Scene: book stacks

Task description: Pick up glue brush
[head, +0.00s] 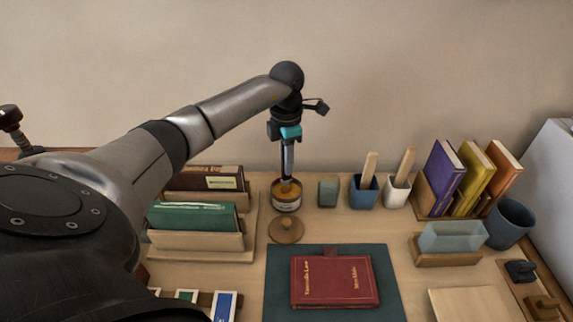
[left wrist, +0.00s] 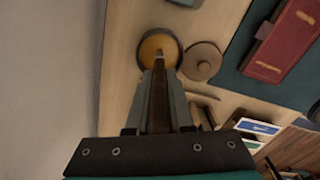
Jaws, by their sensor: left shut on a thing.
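The glue brush (left wrist: 158,105) shows in the left wrist view as a brown handle between my fingers, its lower end at the glue in the pot. My left gripper (head: 287,174) points straight down over the glue pot (head: 286,202) and is shut on the brush. The fingers hide most of the brush in the head view. The open pot also shows in the left wrist view (left wrist: 145,58), with amber glue inside. Its round wooden lid (head: 286,229) lies on the table in front of it. My right gripper is not in view.
A red book (head: 335,281) lies on a dark green mat (head: 280,288). Left of the pot is a book rack with a green book (head: 194,216). Right of it stand a grey-green block (head: 328,191), a blue cup (head: 362,194), a white cup (head: 396,194) and upright books.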

